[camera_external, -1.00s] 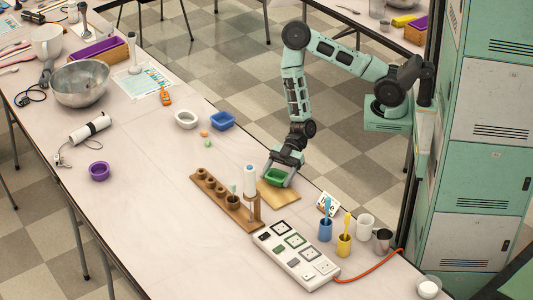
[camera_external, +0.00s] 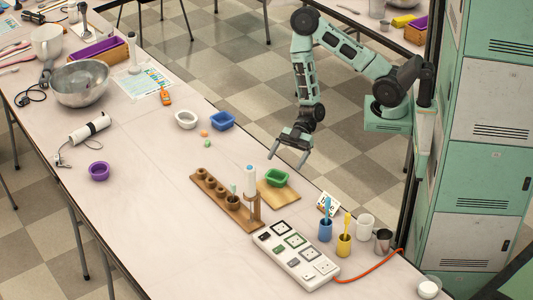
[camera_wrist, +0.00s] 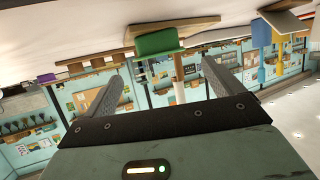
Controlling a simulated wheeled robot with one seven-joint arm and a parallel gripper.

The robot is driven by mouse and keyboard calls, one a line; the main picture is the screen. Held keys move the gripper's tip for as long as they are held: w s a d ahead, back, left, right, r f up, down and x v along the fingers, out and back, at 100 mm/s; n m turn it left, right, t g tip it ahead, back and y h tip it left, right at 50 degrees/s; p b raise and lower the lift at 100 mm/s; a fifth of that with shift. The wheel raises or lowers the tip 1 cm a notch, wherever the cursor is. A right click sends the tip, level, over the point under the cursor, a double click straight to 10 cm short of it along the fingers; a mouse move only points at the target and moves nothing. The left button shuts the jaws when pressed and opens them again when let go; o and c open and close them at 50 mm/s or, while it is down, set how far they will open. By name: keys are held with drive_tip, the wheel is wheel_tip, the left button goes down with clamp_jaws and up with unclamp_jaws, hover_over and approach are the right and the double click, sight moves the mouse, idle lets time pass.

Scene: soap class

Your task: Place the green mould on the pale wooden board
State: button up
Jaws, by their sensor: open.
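The green mould (camera_external: 276,178) sits on the pale wooden board (camera_external: 283,199), toward the board's far edge in the external view. My gripper (camera_external: 288,161) is open and empty. It is raised above and behind the mould, apart from it, near the table's far edge. In the wrist view the green mould (camera_wrist: 157,42) shows beyond my open fingers (camera_wrist: 168,90), with the board (camera_wrist: 195,22) beside it; that view is strongly tilted.
A wooden rack (camera_external: 221,198) with several holes and a white bottle (camera_external: 250,179) stands left of the board. A power strip (camera_external: 296,256) lies in front. Blue (camera_external: 222,121) and white (camera_external: 186,119) moulds lie farther back.

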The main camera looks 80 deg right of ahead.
drive_tip(key=v, duration=0.4)
drive_tip(key=shift+d, duration=0.1)
drive_tip(key=shift+w+f+g+h, duration=0.2)
drive_tip(key=shift+g+h, duration=0.2)
drive_tip(key=shift+h, duration=0.6)
drive_tip(key=shift+w+r+h, duration=0.1)
drive_tip(key=shift+w+h, duration=0.05)
drive_tip(key=shift+h, duration=0.85)
drive_tip(key=s+a+r+m+g+h, duration=0.1)
drive_tip(key=s+r+m+g+h, duration=0.1)
drive_tip(key=s+r, duration=0.5)
drive_tip(key=s+a+r+m+g+h, duration=0.2)
drive_tip(key=s+r+m+h, duration=0.2)
drive_tip(key=s+r, duration=0.3)
drive_tip(key=s+h, duration=0.1)
drive_tip(key=s, duration=0.3)
drive_tip(key=shift+h, duration=0.4)
wheel_tip(320, 180, up, 6)
drive_tip(key=p, duration=0.5)
drive_tip(key=shift+w+f+p, duration=0.1)
drive_tip(key=shift+p, duration=0.3)
